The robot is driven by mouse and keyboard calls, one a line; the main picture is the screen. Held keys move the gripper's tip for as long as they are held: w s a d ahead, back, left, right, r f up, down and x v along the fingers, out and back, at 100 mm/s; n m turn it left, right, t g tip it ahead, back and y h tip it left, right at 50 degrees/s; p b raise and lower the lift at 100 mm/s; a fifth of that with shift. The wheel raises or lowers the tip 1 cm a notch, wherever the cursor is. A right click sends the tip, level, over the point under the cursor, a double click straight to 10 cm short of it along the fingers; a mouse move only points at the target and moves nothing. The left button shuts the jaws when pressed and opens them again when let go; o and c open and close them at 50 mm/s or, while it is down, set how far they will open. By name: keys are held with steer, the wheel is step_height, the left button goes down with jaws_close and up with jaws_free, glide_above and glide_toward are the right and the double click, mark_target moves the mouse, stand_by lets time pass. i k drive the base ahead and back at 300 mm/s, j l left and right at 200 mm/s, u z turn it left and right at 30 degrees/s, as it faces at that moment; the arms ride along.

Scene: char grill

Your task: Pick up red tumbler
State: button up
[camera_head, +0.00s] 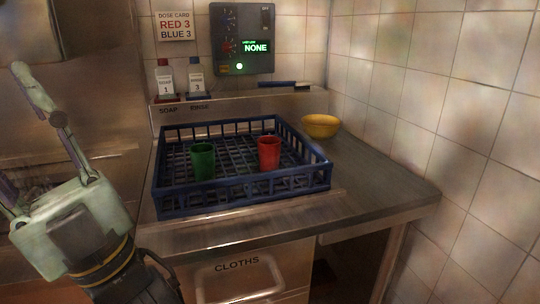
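A red tumbler (268,153) stands upright in the right half of a blue dish rack (250,192) on the metal counter. A green tumbler (202,161) stands to its left in the same rack. My gripper (50,145) is at the left of the picture, pointing up and away, well left of the rack and apart from both tumblers. Its two fingers are spread and nothing shows between them. The lower front of the red tumbler is near the rack's front wall.
A yellow bowl (320,126) sits right of the rack. A dark-handled brush (284,85) lies on the back ledge. Soap (165,80) and rinse (196,79) bottles stand on the ledge, below a control box (242,38). Tiled wall closes the right side. The counter's front right (385,190) is clear.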

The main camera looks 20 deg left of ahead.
mark_target(269, 146)
steer(key=k+u, duration=0.15)
steer(key=u, duration=0.25)
steer(key=i+l+u, duration=0.35)
steer(key=i, duration=0.2)
